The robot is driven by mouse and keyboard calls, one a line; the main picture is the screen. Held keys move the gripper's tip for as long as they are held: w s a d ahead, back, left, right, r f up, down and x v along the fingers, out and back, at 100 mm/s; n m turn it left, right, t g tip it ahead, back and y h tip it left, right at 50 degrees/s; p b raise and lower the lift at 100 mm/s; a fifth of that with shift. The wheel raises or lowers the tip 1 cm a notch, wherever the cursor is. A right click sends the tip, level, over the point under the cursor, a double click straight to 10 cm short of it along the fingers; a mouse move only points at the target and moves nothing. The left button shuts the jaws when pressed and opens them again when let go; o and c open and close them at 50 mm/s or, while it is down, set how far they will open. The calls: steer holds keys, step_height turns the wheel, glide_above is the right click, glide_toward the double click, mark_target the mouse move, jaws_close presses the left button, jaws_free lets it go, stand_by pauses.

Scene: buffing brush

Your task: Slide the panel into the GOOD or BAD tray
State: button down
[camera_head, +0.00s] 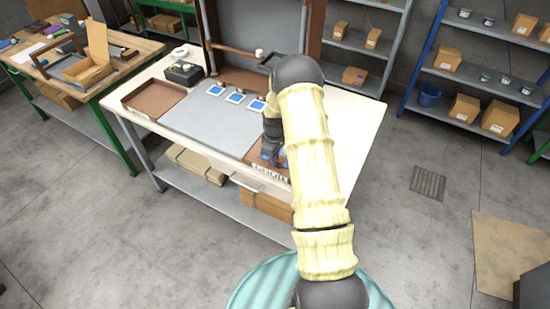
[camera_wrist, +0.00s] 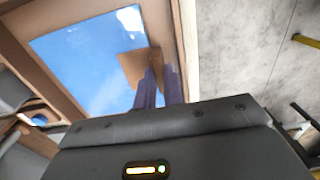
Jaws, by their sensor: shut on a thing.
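My gripper (camera_head: 270,140) is low over the right-hand tray (camera_head: 268,171), whose front label seems to read GOOD. In the wrist view the purple fingers of my gripper (camera_wrist: 160,72) are shut on a small tan piece (camera_wrist: 133,68). The tan piece lies against a large blue panel (camera_wrist: 85,60) inside the brown tray rim (camera_wrist: 180,45); whether it is part of the panel I cannot tell. My arm hides much of this tray in the head view. The brown left tray (camera_head: 152,99) looks empty.
A black box (camera_head: 184,72) stands behind the left tray. The front of the mat is clear. An upright frame rises at the back.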

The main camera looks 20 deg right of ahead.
steer(key=c, duration=1.4)
jaws_free()
steer(key=shift+a, duration=0.25)
step_height(320, 180, up, 17)
steer(key=b, duration=0.4)
steer(key=shift+r, duration=0.2)
steer(key=s+a+m+t, duration=0.1)
steer(key=s+a, duration=0.3)
steer(key=s, duration=0.4)
steer(key=s+a+r+m, duration=0.1)
steer(key=s+a+m, duration=0.3)
steer(key=s, duration=0.4)
steer(key=s+a+r+m+t, duration=0.1)
steer(key=s+a+m, duration=0.1)
steer(key=s+a, duration=0.4)
steer(key=shift+s+r+t, duration=0.15)
steer(key=shift+s+t, duration=0.15)
steer(key=shift+s, duration=0.65)
